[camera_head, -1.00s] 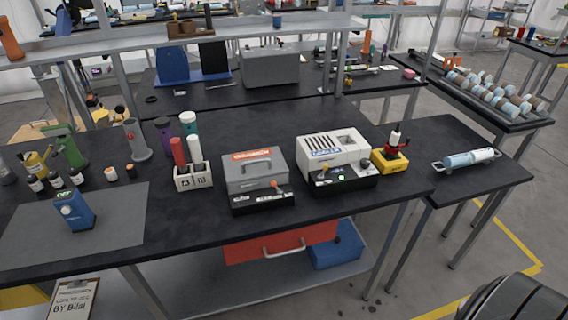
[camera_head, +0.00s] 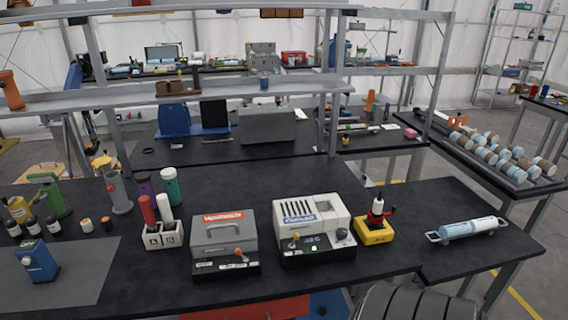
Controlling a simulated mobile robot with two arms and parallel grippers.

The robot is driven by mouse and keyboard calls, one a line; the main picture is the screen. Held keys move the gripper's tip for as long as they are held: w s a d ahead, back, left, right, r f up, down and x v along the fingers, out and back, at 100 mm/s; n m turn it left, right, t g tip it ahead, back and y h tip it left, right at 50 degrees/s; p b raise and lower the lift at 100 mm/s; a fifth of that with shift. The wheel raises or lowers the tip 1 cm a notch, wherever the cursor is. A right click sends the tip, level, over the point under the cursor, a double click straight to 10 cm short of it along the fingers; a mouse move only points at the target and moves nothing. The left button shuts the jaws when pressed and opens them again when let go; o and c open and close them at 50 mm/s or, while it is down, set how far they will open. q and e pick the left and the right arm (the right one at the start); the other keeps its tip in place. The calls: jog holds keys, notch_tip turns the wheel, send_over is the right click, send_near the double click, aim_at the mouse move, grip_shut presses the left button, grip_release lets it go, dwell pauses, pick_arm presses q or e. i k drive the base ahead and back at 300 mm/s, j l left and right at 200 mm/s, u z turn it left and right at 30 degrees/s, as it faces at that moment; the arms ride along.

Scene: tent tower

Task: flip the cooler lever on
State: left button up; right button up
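A white machine (camera_head: 328,209) with a slotted top and a blue label stands on the dark bench, right of centre; its label is too small to read surely, but it looks like the cooler. Its black front panel has a small lever (camera_head: 296,237) with a yellowish tip at the left, a lit display (camera_head: 312,239), a green light (camera_head: 314,248) and a round knob (camera_head: 342,234). To its left is a grey lidded box (camera_head: 224,228) with a red label and its own orange-tipped lever (camera_head: 238,252). Neither gripper is in view.
A yellow block (camera_head: 374,232) with a red-and-white device stands right of the white machine. A holder (camera_head: 163,238) with red and white tubes stands left of the grey box. A shelf (camera_head: 180,98) spans behind.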

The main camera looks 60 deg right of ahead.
aim_at(296, 235)
jog(key=k+l+u, duration=0.35)
jog(key=k+l, duration=0.3)
jog(key=l, duration=0.35)
jog(key=k+l+u, duration=0.4)
jog(key=k+l, duration=0.4)
